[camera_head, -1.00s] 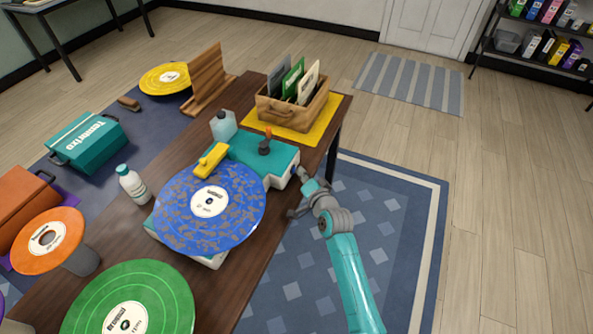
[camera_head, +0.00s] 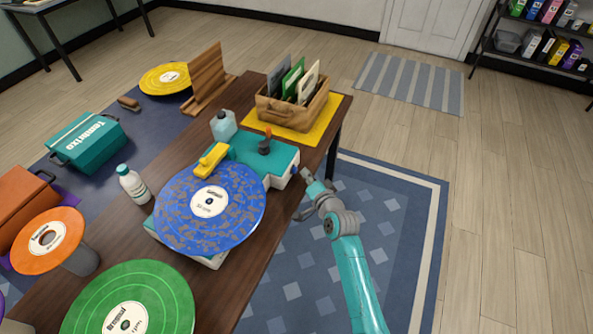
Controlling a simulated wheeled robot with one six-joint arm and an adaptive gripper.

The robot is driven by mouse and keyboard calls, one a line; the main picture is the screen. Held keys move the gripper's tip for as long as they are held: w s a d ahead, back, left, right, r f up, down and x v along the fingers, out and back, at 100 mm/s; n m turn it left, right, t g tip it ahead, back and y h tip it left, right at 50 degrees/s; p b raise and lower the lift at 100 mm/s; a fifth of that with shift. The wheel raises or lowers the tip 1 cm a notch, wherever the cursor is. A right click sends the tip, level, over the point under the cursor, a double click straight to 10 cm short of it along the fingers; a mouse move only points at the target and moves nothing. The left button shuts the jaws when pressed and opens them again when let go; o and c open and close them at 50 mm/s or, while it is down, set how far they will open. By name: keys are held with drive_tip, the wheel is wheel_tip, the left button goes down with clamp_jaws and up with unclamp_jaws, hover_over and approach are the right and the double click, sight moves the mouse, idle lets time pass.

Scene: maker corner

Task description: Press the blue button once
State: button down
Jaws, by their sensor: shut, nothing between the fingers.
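The teal and white record player (camera_head: 278,162) stands on the wooden table, with a blue speckled record (camera_head: 235,215) on it. A small blue spot, seemingly the blue button (camera_head: 294,170), shows on its right side, facing my arm. My gripper (camera_head: 306,174) is shut and empty, just to the right of the button. A narrow gap seems to show between its tip and the button. Whether the button is pressed in is too small to tell.
An orange-tipped lever (camera_head: 265,143) and a yellow arm piece (camera_head: 211,158) stand on the player. A wooden crate of sleeves (camera_head: 290,116) is behind it. A bottle (camera_head: 132,184) and a green record (camera_head: 150,300) are left. The rug (camera_head: 400,215) beside my arm is clear.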

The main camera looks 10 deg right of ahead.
drive_tip(key=shift+d, duration=0.1)
drive_tip(key=s+d, duration=0.1)
drive_tip(key=d, duration=0.1)
drive_tip(key=s+d, duration=0.2)
idle(0.7)
idle(0.6)
drive_tip(key=s+f+n+h, duration=0.1)
drive_tip(key=s+f+n, duration=0.15)
drive_tip(key=s, duration=1.15)
drive_tip(key=s+f+n+h, duration=0.1)
drive_tip(key=s+f+h, duration=0.15)
drive_tip(key=s, duration=1.15)
drive_tip(key=s+r+n, duration=0.2)
drive_tip(key=s+r, duration=0.2)
drive_tip(key=s, duration=0.4)
drive_tip(key=s+a+r+n, duration=0.1)
drive_tip(key=s+r+n, duration=0.1)
drive_tip(key=s+r, duration=0.3)
drive_tip(key=s+r+n, duration=0.2)
drive_tip(key=s+r, duration=0.3)
drive_tip(key=s, duration=0.6)
drive_tip(key=shift+a+r+y, duration=0.25)
drive_tip(key=shift+y, duration=0.2)
